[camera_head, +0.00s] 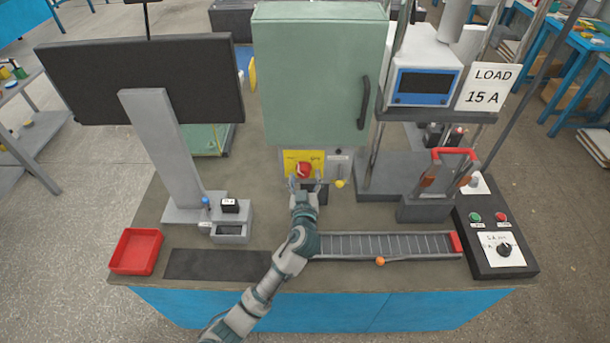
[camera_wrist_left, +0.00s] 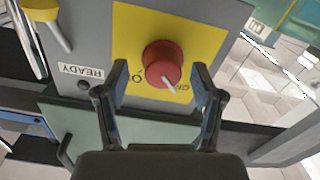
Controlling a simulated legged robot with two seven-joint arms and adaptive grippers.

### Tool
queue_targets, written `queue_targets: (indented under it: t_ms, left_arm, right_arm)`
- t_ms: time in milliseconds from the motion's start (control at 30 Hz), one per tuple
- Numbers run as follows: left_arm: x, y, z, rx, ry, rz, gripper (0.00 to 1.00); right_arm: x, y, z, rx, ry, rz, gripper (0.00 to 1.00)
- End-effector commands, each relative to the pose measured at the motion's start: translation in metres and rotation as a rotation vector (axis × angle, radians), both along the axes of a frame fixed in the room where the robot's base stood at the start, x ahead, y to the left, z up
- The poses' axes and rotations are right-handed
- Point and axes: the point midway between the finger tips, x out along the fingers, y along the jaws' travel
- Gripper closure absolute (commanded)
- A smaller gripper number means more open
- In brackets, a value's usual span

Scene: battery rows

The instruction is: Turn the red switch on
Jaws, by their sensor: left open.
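The red switch (camera_head: 304,169) is a round knob on a yellow plate (camera_head: 290,157), on the panel below the green cabinet (camera_head: 315,75). In the left wrist view the red switch (camera_wrist_left: 161,64) shows large, with a pale pointer line slanting down to the right. The yellow plate (camera_wrist_left: 135,25) has markings on both sides of the knob, partly hidden by my fingers. My left gripper (camera_head: 305,183) is in front of the switch. In the wrist view its two fingers (camera_wrist_left: 160,85) are apart, one on each side of the knob; I cannot tell if they touch it. My right gripper is not in view.
A yellow knob (camera_head: 340,184) is right of the switch, near a READY label (camera_wrist_left: 83,71). A roller conveyor (camera_head: 385,246), a control box (camera_head: 500,262) and a red tray (camera_head: 136,252) are on the table. A monitor (camera_head: 150,80) stands at left.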

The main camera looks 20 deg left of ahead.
Motion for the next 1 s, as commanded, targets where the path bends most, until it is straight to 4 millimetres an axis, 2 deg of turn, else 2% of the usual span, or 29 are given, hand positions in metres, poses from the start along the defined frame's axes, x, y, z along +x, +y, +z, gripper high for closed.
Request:
queue_targets:
  t_ms: [133,433,667,700,1000]
  left_arm:
    - [0.0103,0.0039,-0.0001,0.002,0.001,0.001,0.32]
    - [0.0121,0.0041,-0.0001,0.001,0.000,0.001,0.32]
    - [0.0121,0.0040,-0.0002,0.001,0.000,0.001,0.90]
    - [0.0120,0.0040,-0.0002,0.001,0.000,0.001,0.92]
    - [0.0119,0.0038,0.0007,0.033,0.011,0.001,0.92]
  right_arm:
    - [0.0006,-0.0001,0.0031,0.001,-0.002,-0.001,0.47]
    - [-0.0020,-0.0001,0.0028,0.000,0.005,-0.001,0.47]
    - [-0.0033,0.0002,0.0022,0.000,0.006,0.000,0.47]
    - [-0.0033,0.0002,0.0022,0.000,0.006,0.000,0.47]
    - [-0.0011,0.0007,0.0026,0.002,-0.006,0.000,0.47]
